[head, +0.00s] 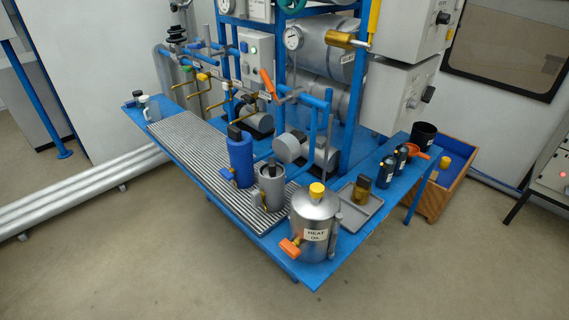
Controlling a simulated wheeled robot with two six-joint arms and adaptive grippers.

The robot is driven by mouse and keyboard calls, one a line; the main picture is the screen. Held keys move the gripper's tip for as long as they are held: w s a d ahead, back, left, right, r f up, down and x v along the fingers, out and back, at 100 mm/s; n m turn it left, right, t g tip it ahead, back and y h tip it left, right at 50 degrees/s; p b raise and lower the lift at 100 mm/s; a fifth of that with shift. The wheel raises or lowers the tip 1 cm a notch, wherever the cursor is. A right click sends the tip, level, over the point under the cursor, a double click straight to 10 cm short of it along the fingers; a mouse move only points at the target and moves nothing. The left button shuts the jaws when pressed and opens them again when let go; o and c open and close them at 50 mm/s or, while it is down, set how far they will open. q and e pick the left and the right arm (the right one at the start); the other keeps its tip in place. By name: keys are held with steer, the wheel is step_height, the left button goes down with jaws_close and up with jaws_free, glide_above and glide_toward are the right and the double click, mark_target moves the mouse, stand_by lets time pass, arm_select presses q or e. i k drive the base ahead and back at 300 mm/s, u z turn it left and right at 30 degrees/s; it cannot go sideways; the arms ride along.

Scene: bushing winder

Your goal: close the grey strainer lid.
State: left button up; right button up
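The grey strainer (271,191) is a short upright grey cylinder on the blue bench, between a blue cylinder and the steel heat oil can. A dark upright piece (271,169) shows at its top. The lid is too small to tell apart clearly, so I cannot tell whether it is open or shut. A brass-coloured part (257,198) shows on the strainer's left side. Neither of my grippers is in view.
The blue cylinder (240,160) with a black top stands left of the strainer. The steel heat oil can (315,225) stands in front right. A grey tray (357,212), dark bottles (386,172) and an orange funnel (417,153) are to the right. Pipework rises behind.

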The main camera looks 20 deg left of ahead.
mark_target(286, 147)
steer(key=k, duration=0.15)
steer(key=z, duration=1.25)
steer(key=i, duration=3)
steer(key=u, duration=3.75)
steer(key=i, duration=0.5)
steer(key=k, duration=0.5)
steer(key=u, duration=1.75)
